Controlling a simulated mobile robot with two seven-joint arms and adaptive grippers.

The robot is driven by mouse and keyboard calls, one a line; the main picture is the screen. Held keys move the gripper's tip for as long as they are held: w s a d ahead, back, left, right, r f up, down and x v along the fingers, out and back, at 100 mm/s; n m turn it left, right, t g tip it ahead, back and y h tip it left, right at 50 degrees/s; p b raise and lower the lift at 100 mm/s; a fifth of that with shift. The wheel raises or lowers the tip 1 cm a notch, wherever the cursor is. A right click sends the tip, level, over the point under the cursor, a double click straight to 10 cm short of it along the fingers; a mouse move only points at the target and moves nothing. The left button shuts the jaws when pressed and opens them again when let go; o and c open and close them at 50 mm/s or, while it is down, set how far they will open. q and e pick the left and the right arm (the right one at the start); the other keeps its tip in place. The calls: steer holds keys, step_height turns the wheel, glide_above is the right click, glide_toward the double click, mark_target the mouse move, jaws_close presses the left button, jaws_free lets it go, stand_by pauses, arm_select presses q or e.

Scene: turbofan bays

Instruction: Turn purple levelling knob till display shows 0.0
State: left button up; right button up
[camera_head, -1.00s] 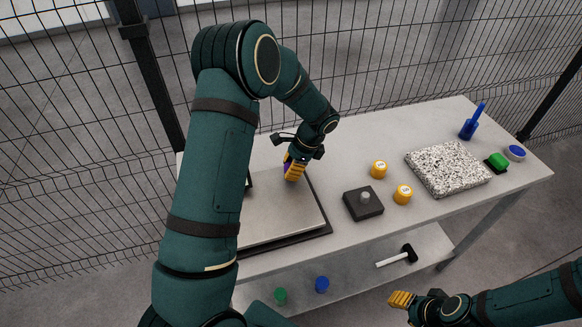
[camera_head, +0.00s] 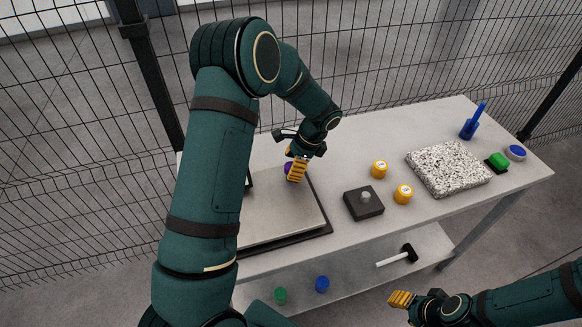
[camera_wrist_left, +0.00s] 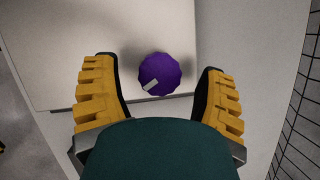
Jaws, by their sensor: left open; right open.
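The purple levelling knob (camera_wrist_left: 159,75) sits at the edge of a flat plate, with a pale mark on its top. In the head view only a bit of the knob (camera_head: 288,167) shows beside my left gripper (camera_head: 296,168). In the left wrist view my left gripper (camera_wrist_left: 160,95) is open, with one yellow finger on each side of the knob and gaps between. I cannot tell the height of the fingers over it. My right gripper (camera_head: 402,299) is open and empty in front of the table. The display is not readable; my left arm covers that side.
The plate (camera_head: 285,215) lies on the table's left part. To its right are a dark block with a grey peg (camera_head: 363,204), two yellow weights (camera_head: 379,169), a speckled slab (camera_head: 448,168) and a blue tool (camera_head: 472,123). A hammer (camera_head: 398,257) lies on the lower shelf.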

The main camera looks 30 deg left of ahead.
arm_select(q)
steer(key=v, duration=1.1)
steer(key=shift+s+f, duration=0.1)
steer(key=shift+s, duration=0.05)
